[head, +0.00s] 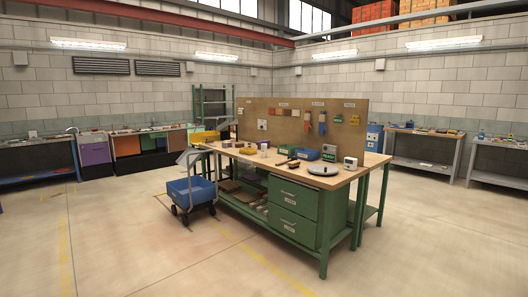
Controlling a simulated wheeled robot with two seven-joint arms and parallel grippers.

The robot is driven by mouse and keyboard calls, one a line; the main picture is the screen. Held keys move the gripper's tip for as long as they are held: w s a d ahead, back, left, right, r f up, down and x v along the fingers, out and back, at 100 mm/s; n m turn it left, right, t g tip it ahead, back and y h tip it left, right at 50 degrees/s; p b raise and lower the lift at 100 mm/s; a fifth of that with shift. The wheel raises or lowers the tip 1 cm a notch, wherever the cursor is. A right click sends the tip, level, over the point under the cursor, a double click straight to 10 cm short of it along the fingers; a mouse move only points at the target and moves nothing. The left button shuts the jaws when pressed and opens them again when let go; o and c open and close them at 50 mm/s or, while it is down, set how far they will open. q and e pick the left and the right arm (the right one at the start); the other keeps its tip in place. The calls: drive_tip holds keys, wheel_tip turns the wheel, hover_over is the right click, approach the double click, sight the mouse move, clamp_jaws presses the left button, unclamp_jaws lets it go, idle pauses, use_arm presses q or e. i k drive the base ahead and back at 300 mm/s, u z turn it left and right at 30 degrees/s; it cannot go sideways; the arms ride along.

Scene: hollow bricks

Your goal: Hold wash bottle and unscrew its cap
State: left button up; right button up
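I cannot make out a wash bottle or its cap for certain; the items on the benches are too small to tell. A small blue upright item (481,134) stands on the far right bench, but I cannot tell what it is. A small whitish cup-like item (264,146) stands on the middle workbench (345,178). Neither of my grippers is in view.
The green-framed workbench has drawers (296,212) and a pegboard (300,118). A blue cart (191,191) stands at its left end. Grey benches (424,163) line the right wall, and more units (127,145) the left wall. The floor in front is clear.

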sight(264, 146)
drive_tip(key=u, duration=0.6)
drive_tip(key=i, duration=2.4)
drive_tip(key=u, duration=0.45)
drive_tip(key=i, duration=2.35)
drive_tip(key=z, duration=0.75)
drive_tip(key=i, duration=1.35)
drive_tip(key=z, duration=1.5)
drive_tip(key=i, duration=1)
drive_tip(key=z, duration=0.55)
